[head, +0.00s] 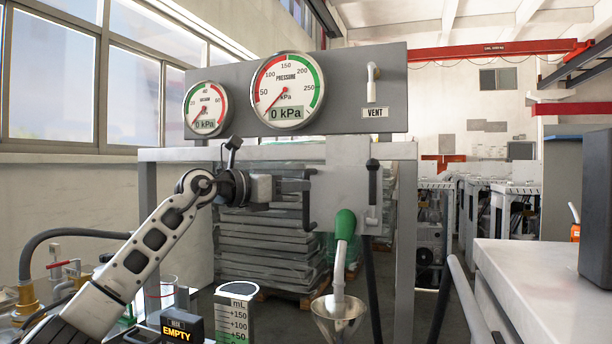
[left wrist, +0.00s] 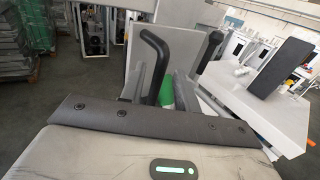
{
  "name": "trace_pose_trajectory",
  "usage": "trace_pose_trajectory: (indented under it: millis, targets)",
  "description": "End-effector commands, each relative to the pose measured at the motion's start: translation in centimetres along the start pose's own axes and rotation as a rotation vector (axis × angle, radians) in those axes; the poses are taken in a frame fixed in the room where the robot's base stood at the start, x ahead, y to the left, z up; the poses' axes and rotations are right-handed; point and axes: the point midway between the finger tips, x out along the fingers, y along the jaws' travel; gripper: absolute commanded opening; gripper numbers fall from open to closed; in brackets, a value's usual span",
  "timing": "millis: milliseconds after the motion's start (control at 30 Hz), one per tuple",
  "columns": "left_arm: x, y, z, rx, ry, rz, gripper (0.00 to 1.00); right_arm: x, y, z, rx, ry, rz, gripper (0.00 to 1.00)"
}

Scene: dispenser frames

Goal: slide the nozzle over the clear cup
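The nozzle (head: 339,270) is a grey spout hanging from a green grip (head: 345,224) below the grey housing; its tip points down over a metal funnel (head: 338,312). A clear cup (head: 168,288) with a red line stands at the lower left, partly hidden by my left arm. My left gripper (head: 300,187) is level beside a dark upright handle (head: 308,205) left of the housing. I cannot tell if its fingers are closed on it. In the left wrist view a bent black handle (left wrist: 156,65) and green grip (left wrist: 167,93) show beyond the gripper body. My right gripper is not seen.
A second black lever (head: 373,182) is on the housing's right side. Two gauges (head: 288,92) above both read 0 kPa, beside a VENT lever (head: 371,82). A mL-marked container (head: 235,312) and a display reading EMPTY (head: 182,328) stand at lower left. A white counter (head: 540,268) is right.

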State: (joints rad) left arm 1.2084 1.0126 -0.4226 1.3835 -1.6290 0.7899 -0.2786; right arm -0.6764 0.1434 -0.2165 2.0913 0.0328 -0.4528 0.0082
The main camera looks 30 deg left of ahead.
Motion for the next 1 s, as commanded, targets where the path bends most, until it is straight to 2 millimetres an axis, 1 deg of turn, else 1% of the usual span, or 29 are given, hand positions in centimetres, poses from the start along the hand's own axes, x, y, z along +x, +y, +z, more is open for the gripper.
trace_pose_trajectory:
  millis: [33, 100, 233, 367, 600, 633, 667, 700, 733, 900, 1000]
  targets:
    - [1.0, -0.1, 0.3, -0.001, 0.0, -0.003, 0.32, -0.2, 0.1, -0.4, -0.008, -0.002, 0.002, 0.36]
    - [1.9, -0.1, 0.3, -0.003, -0.001, -0.002, 0.32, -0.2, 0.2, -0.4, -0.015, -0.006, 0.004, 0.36]
    - [3.2, -0.1, 0.1, 0.0, 0.0, -0.001, 0.32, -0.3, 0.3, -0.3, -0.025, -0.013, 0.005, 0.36]
    - [3.6, 0.0, 0.0, 0.001, 0.001, 0.0, 0.32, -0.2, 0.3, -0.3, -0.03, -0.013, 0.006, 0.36]
    - [3.7, 0.0, -0.1, 0.001, 0.001, 0.0, 0.32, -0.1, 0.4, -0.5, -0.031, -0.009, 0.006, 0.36]
    - [3.7, 0.0, -0.1, 0.001, 0.0, 0.0, 0.26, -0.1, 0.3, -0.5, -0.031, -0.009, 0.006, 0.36]
    - [3.7, 0.0, -0.1, 0.001, 0.0, 0.0, 0.18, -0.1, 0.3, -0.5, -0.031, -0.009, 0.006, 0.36]
    - [3.7, 0.0, -0.1, 0.001, 0.0, 0.0, 0.07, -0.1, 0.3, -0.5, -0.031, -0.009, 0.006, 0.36]
    - [3.7, 0.0, -0.1, 0.001, 0.0, 0.0, 0.0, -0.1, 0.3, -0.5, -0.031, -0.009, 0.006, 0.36]
    - [3.6, 0.0, -0.1, 0.001, 0.0, 0.0, 0.0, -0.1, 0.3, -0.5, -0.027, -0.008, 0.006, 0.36]
    - [3.2, 0.2, -0.1, 0.001, 0.001, 0.0, 0.0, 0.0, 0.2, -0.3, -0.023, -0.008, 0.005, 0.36]
